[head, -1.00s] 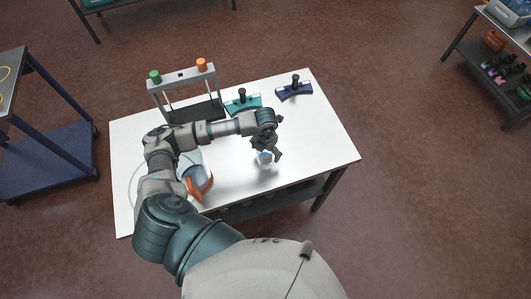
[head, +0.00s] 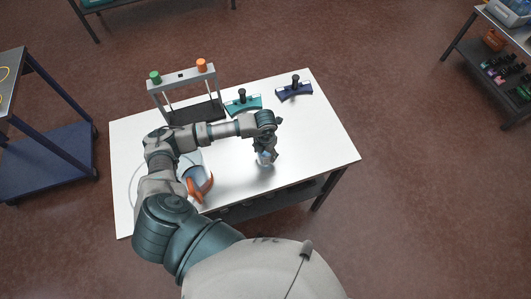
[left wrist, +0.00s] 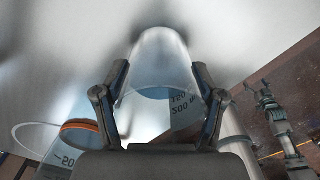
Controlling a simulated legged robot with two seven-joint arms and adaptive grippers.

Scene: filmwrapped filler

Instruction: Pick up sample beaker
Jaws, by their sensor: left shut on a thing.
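The sample beaker (left wrist: 160,65) is clear, with dark volume marks and pale blue liquid. In the left wrist view it stands between the two fingers of my left gripper (left wrist: 158,105), which is shut on it. In the head view the beaker (head: 265,159) shows as a small pale shape under my left gripper (head: 266,152), on the white table (head: 315,140). The gripper and wrist hide much of it there. I cannot tell whether its base touches the table. My right gripper is not in view.
A larger vessel with an orange part (head: 201,186) stands left of the beaker, with a thin pale tube beside it. A grey frame with green and orange knobs (head: 182,75), a teal holder (head: 243,103) and a dark blue holder (head: 294,90) stand at the back. The table's right side is clear.

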